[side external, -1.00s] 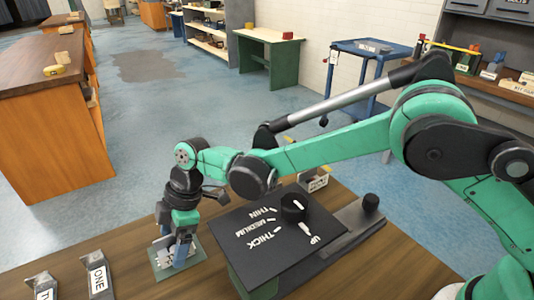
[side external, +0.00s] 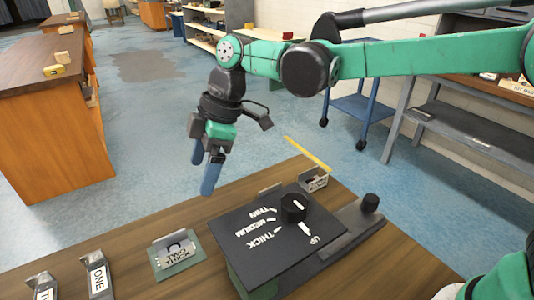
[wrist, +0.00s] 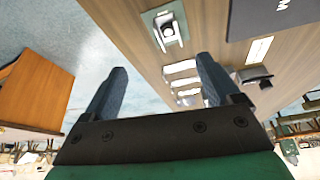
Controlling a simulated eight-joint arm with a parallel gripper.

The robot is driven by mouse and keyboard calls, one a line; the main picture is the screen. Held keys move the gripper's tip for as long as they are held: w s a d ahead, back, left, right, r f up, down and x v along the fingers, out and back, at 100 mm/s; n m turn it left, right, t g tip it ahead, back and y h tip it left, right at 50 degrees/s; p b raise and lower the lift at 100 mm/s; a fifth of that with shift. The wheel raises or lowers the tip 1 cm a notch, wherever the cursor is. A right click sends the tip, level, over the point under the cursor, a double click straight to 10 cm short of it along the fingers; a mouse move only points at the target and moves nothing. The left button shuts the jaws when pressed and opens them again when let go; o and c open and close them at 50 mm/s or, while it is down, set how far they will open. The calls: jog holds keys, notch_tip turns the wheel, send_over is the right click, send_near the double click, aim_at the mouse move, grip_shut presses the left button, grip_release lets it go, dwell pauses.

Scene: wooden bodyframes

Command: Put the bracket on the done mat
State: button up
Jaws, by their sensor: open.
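A grey metal bracket (side external: 168,240) sits on a small green mat (side external: 160,272) on the wooden bench, left of the black panel. My gripper (side external: 203,177) is in the air above and behind the mat, clear of the bracket. Its blue fingers are apart with nothing between them. No word such as "done" can be read on the mat.
A black panel (side external: 258,247) marked THIN, MEDIUM, THICK with a knob (side external: 293,207) stands to the right. Two labelled metal holders, one reading ONE (side external: 98,280), are at front left. A small tray (side external: 313,180) sits at the bench's back edge.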

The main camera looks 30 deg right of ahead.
jog(key=s+d+m+t+h, duration=0.2)
jog(key=s+d+m, duration=0.3)
jog(key=d+m, duration=0.3)
jog(key=s+d+m+t+h, duration=0.2)
jog(key=s+d+m+t, duration=0.2)
jog(key=d, duration=0.9)
jog(key=s+m, duration=0.2)
jog(key=m, duration=0.2)
jog(key=shift+s+f, duration=0.3)
jog(key=shift+f, duration=0.1)
